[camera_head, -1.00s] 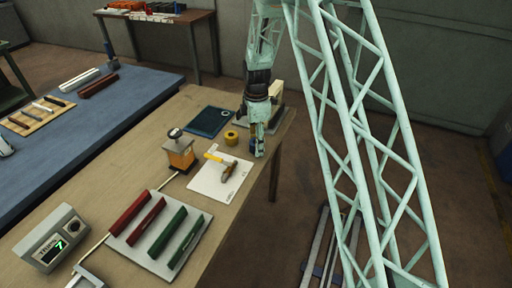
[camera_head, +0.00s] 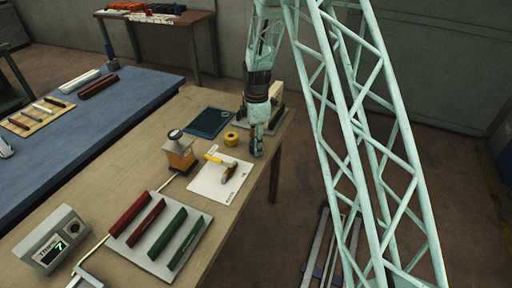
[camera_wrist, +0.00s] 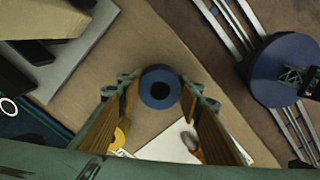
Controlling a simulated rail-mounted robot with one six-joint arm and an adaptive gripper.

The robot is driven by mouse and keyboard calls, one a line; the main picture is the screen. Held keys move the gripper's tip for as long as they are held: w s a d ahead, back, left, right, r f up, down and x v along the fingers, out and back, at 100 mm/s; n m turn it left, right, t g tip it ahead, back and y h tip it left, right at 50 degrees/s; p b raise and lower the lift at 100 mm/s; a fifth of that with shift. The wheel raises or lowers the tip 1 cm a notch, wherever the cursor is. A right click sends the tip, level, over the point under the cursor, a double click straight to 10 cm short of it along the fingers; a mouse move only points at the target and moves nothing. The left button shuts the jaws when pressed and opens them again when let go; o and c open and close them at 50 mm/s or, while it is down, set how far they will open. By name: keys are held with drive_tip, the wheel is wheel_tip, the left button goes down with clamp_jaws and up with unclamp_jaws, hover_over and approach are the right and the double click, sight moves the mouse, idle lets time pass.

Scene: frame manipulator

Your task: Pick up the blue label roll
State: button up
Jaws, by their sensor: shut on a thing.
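The blue label roll (camera_wrist: 160,88) shows in the wrist view as a blue ring with a dark centre hole, seen end-on between the two fingers. My gripper (camera_wrist: 160,105) is shut on it, with one finger at each side. In the head view my gripper (camera_head: 257,150) points down at the right edge of the tan table, beside the white sheet. The roll cannot be made out there. I cannot tell whether it touches the table.
A hammer (camera_head: 227,168) lies on the white sheet (camera_head: 207,184), left of my gripper. A yellow roll (camera_head: 231,138), a blue-green mat (camera_head: 209,121) and an orange-bodied device (camera_head: 180,153) are nearby. Grey equipment (camera_wrist: 75,55) stands at upper left in the wrist view.

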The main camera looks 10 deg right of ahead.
drive_tip(key=shift+r, duration=0.15)
drive_tip(key=shift+r+p, duration=0.4)
drive_tip(key=shift+r, duration=1.3)
drive_tip(key=s+a+r, duration=0.1)
drive_tip(key=s+a, duration=0.2)
drive_tip(key=s, duration=1.2)
drive_tip(key=shift+s+r+p, duration=0.15)
drive_tip(key=shift+s+p, duration=0.2)
drive_tip(key=shift+p, duration=0.1)
